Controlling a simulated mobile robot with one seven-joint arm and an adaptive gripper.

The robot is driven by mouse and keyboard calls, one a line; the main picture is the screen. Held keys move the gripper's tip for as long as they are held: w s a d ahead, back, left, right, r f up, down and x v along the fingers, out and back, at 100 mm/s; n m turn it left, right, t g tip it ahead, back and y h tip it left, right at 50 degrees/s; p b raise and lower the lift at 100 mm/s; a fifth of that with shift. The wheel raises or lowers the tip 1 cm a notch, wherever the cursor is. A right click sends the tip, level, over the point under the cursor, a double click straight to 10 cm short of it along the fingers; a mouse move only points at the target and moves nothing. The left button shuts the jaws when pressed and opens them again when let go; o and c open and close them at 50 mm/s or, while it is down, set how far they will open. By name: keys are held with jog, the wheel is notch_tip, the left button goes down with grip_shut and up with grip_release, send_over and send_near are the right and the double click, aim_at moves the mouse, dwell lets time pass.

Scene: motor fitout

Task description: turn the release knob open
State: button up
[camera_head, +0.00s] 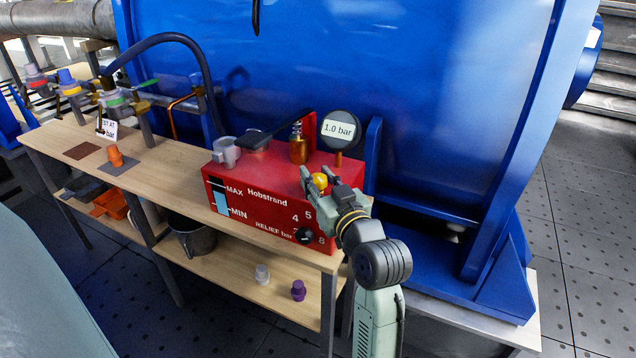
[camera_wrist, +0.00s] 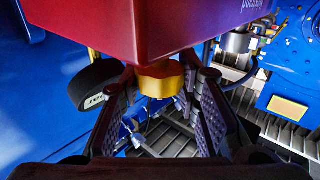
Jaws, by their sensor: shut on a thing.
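A red pump box (camera_head: 265,205) marked "Hobstrand" stands on the wooden bench. A small yellow knob (camera_head: 320,181) shows near its top right, and my gripper (camera_head: 318,187) is at it, reaching in from the right. In the wrist view the yellow knob (camera_wrist: 160,80) sits between the two fingers, against the red box (camera_wrist: 190,25). My gripper is shut on the yellow knob. The finger contact is partly hidden by the knob and fingers. A black dial (camera_head: 305,236) marked "RELIEF bar" is on the box's front, partly beside my arm.
A gauge (camera_head: 339,129) reading "1.0 bar" and a brass fitting (camera_head: 298,146) rise close behind my gripper. A black lever (camera_head: 272,132) lies across the box top. A large blue machine (camera_head: 330,60) walls off the back. Purple (camera_head: 298,290) and white (camera_head: 262,274) caps sit on the lower shelf.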

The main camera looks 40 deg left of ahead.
jog(key=n+g+b, duration=0.1)
jog(key=n+g+y+b, duration=0.1)
jog(key=g, duration=0.1)
jog(key=n+g+b, duration=0.1)
jog(key=g, duration=0.1)
jog(key=shift+w+f+n+y, duration=0.2)
jog(key=shift+f+n+y, duration=0.05)
jog(key=shift+n+y, duration=0.15)
jog(key=n+g+b, duration=0.1)
jog(key=g, duration=0.2)
jog(key=n+g+b, duration=0.2)
jog(key=g, duration=0.1)
jog(key=shift+n, duration=0.3)
jog(key=n+g+h+b, duration=0.1)
jog(key=g, duration=0.1)
jog(key=n+g, duration=0.2)
jog(key=g, duration=0.1)
jog(key=shift+s+r+h+b, duration=0.1)
jog(key=shift+r+h+b, duration=0.1)
jog(key=shift+h+b, duration=0.2)
jog(key=shift+s+n+g+h, duration=0.1)
jog(key=shift+n+g+h, duration=1.2)
jog(key=shift+n+g, duration=0.6)
jog(key=shift+f+g, duration=0.1)
jog(key=shift+g, duration=0.4)
jog(key=o, duration=1.2)
jog(key=v, duration=1.2)
jog(key=shift+r, duration=0.3)
